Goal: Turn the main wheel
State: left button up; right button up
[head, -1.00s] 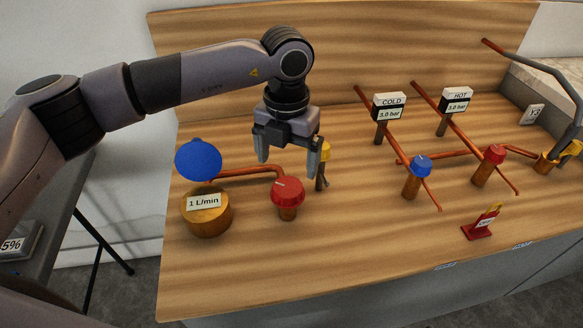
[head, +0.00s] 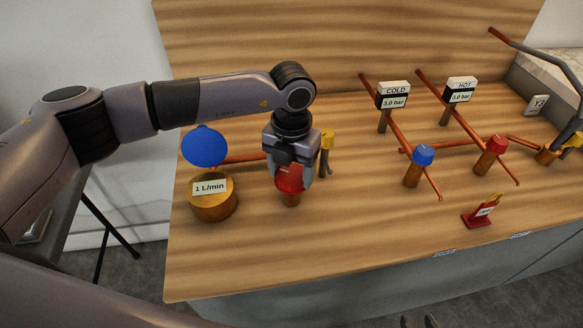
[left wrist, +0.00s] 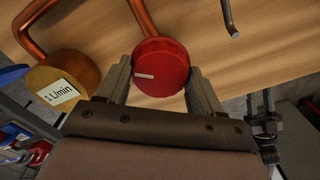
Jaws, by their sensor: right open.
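The main wheel, taken to be the red round knob with a white mark on top, stands at the left of the wooden bench. It shows in the head view (head: 289,180) and the left wrist view (left wrist: 160,67). My left gripper (head: 290,176) points down over it, one finger on each side of the rim. In the left wrist view my left gripper (left wrist: 162,85) has its fingers close to the rim; I cannot tell whether they press on it. My right gripper (head: 418,321) barely shows at the bottom edge, its fingertips apart and empty.
A round wooden-brown meter reading 1 L/min (head: 213,203) with a raised blue lid (head: 204,146) stands left of the wheel. Blue (head: 423,155) and red (head: 497,144) knobs stand further right.

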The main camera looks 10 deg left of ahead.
pick_arm(q)
jog(key=shift+f+m+b, duration=0.1)
jog(key=shift+m+b, duration=0.7)
jog(key=shift+b, duration=0.15)
jog(key=shift+m+b, duration=1.1)
jog(key=m+b, duration=0.2)
jog(key=m, duration=0.1)
jog(key=shift+m+b, duration=0.55)
jog(key=shift+m, duration=0.05)
jog(key=shift+r, duration=0.25)
jog(key=o, duration=0.9)
jog(key=shift+o, duration=0.7)
